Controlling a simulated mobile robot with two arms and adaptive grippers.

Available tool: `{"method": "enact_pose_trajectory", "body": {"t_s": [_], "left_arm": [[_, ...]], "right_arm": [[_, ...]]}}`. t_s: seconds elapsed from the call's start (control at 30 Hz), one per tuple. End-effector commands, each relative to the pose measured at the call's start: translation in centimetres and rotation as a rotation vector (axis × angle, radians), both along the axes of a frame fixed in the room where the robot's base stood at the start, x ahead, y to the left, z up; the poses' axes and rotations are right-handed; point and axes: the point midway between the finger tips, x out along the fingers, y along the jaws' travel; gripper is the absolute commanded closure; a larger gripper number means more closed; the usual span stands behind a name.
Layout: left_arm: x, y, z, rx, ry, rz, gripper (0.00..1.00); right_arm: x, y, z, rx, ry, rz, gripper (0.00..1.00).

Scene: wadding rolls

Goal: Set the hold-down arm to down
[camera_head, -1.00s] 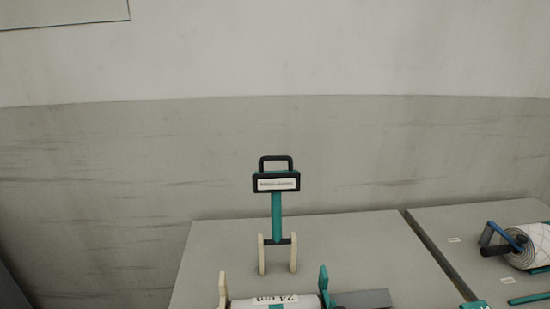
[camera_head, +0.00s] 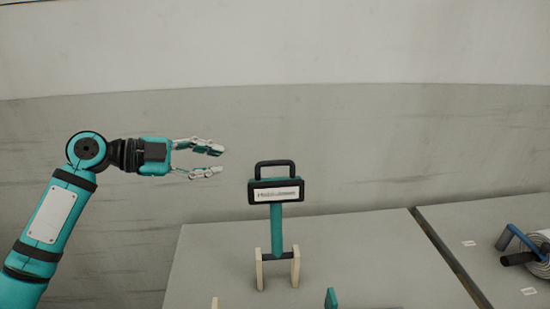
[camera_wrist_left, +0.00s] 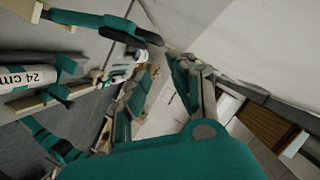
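The hold-down arm (camera_head: 277,228) stands upright at the middle of the table, pivoted between two pale posts. A black-framed head with a white label (camera_head: 276,194) and a black loop handle (camera_head: 275,163) tops it. In the left wrist view the hold-down arm (camera_wrist_left: 85,19) runs across the upper left, turned sideways. My left gripper (camera_head: 221,161) is open and empty, left of the handle at about its height in the picture, with a visible gap. Its fingers also show in the left wrist view (camera_wrist_left: 160,85). My right gripper is not in view.
The grey table (camera_head: 215,262) bears the stand. A white roll marked 24 cm (camera_wrist_left: 25,77) shows in the left wrist view. A second table (camera_head: 475,265) at the right holds another roll (camera_head: 538,255) with a blue crank. The air around the handle looks clear.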

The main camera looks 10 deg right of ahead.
Motion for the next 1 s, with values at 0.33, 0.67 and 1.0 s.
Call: {"method": "enact_pose_trajectory", "body": {"t_s": [0.33,0.67,1.0], "left_arm": [[1.9,-7.2,-1.7,-0.002,0.006,-0.001,0.77],[3.5,-12.6,-3.5,-0.002,0.007,0.002,0.77],[3.8,-13.8,-4.1,0.0,0.003,0.003,0.77]], "right_arm": [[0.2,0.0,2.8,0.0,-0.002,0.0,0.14],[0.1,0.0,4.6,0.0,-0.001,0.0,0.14],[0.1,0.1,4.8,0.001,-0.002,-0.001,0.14]]}}
